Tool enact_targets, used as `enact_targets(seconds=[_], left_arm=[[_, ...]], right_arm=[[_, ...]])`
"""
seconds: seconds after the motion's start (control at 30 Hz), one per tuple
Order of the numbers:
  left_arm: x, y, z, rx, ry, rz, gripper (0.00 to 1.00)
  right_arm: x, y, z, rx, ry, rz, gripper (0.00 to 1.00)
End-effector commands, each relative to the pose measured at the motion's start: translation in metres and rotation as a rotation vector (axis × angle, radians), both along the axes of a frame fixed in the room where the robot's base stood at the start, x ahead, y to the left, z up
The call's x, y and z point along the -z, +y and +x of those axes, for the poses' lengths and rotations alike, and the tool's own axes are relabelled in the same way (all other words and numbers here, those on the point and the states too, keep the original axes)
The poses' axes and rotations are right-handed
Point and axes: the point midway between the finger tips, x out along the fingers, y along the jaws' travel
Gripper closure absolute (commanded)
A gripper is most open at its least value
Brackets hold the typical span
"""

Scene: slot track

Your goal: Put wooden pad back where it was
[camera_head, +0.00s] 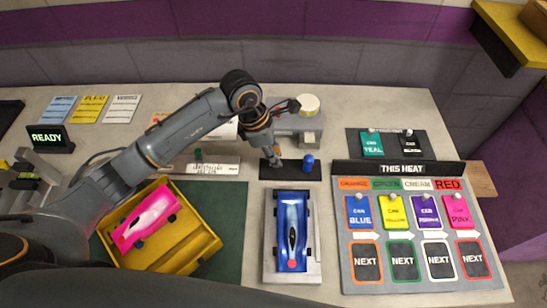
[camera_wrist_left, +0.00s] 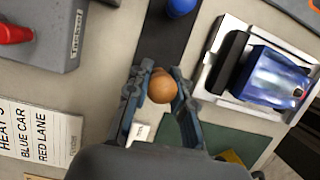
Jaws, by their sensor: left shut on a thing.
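My left gripper (camera_head: 274,158) is over the left part of the black strip (camera_head: 291,174). In the left wrist view its fingers (camera_wrist_left: 156,92) are shut on a round, wood-coloured knob (camera_wrist_left: 162,87). What lies under the knob is hidden, and I cannot tell whether it touches the strip. A blue peg (camera_head: 308,162) stands on the strip to the right of the gripper; it also shows in the wrist view (camera_wrist_left: 180,7). A flat wooden piece (camera_head: 482,180) lies at the right edge of the heat board. My right gripper is not in view.
A blue car (camera_head: 291,229) sits on a grey stand in front of the strip. A pink car (camera_head: 146,217) lies in a yellow tray (camera_head: 205,243). The heat board (camera_head: 412,280) holds several cards. A grey device (camera_head: 290,122) stands behind the strip.

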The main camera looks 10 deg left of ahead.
Motion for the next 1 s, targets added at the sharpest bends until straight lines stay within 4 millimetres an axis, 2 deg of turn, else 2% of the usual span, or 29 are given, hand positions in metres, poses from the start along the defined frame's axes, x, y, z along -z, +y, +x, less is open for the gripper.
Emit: enact_targets(seconds=[0.03, 0.1, 0.27, 0.63, 0.67, 0.77, 1.0], left_arm=[[0.005, 0.005, 0.002, -0.005, 0.005, 0.003, 1.0], [0.015, 0.003, 0.001, -0.003, 0.007, 0.0, 1.0], [0.032, 0.003, 0.001, -0.001, 0.004, 0.0, 1.0], [0.039, 0.003, 0.002, -0.001, 0.001, 0.001, 1.0], [0.038, 0.003, 0.002, -0.001, 0.001, 0.001, 0.74], [0.037, 0.003, 0.002, -0.001, 0.001, 0.001, 0.54], [0.037, 0.003, 0.002, -0.001, 0.001, 0.001, 0.54]], right_arm=[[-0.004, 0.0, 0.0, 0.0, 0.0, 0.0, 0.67], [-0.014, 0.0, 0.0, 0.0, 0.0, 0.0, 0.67], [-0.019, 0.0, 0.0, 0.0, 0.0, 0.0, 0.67], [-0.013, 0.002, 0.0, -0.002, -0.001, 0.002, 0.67], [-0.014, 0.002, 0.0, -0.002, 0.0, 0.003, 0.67], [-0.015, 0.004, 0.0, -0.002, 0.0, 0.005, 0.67], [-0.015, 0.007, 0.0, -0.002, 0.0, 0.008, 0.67]])
